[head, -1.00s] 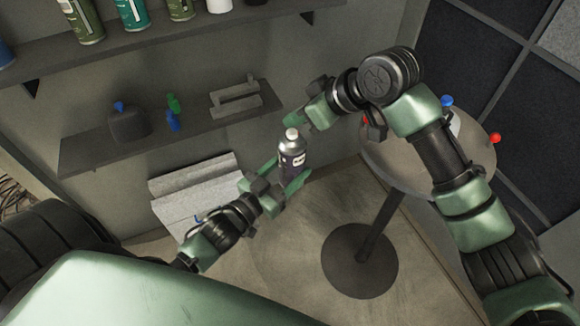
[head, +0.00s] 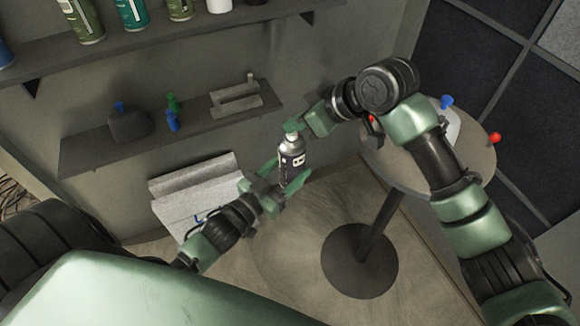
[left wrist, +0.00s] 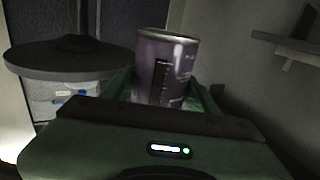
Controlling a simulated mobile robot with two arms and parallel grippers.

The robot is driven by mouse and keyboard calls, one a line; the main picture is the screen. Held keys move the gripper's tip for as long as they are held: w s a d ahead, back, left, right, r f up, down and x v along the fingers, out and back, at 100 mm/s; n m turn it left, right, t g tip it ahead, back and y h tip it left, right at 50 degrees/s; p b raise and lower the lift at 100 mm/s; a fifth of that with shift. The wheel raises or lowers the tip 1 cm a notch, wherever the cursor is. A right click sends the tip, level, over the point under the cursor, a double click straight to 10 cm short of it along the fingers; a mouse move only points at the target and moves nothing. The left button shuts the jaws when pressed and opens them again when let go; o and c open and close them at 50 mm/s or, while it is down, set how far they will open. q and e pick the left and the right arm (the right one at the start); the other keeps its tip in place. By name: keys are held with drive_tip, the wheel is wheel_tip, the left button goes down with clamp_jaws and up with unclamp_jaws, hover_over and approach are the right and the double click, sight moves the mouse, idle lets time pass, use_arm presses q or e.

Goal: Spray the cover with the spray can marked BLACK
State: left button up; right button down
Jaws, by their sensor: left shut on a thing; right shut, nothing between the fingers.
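A spray can (head: 292,160) with a dark label and a pale top stands nearly upright in my left gripper (head: 284,181), which is shut on it. Its dark purplish body also shows in the left wrist view (left wrist: 165,70). The label's wording is too small to read. My right gripper (head: 291,128) is shut, with its green fingertips at the can's top, hiding part of the cap. Whether they touch it is hard to tell. A whitish piece (head: 453,126) on the round table is partly hidden by my right arm; I cannot tell whether it is the cover.
The round pedestal table (head: 475,165) stands at right, with blue (head: 446,101) and red (head: 494,138) knob-like things. A lower shelf (head: 85,158) holds a dark container (head: 128,124) and small bottles. An upper shelf (head: 120,48) holds several cans. Pale slabs (head: 190,185) lie below.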

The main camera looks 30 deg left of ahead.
use_arm(q)
drive_tip(key=shift+r, duration=0.25)
use_arm(e)
drive_tip(key=shift+f, duration=0.3)
use_arm(q)
drive_tip(key=shift+w+d, duration=0.1)
drive_tip(key=shift+r, duration=0.1)
drive_tip(key=shift+f, duration=0.2)
use_arm(e)
drive_tip(key=shift+r, duration=2.6)
drive_tip(key=v, duration=1.2)
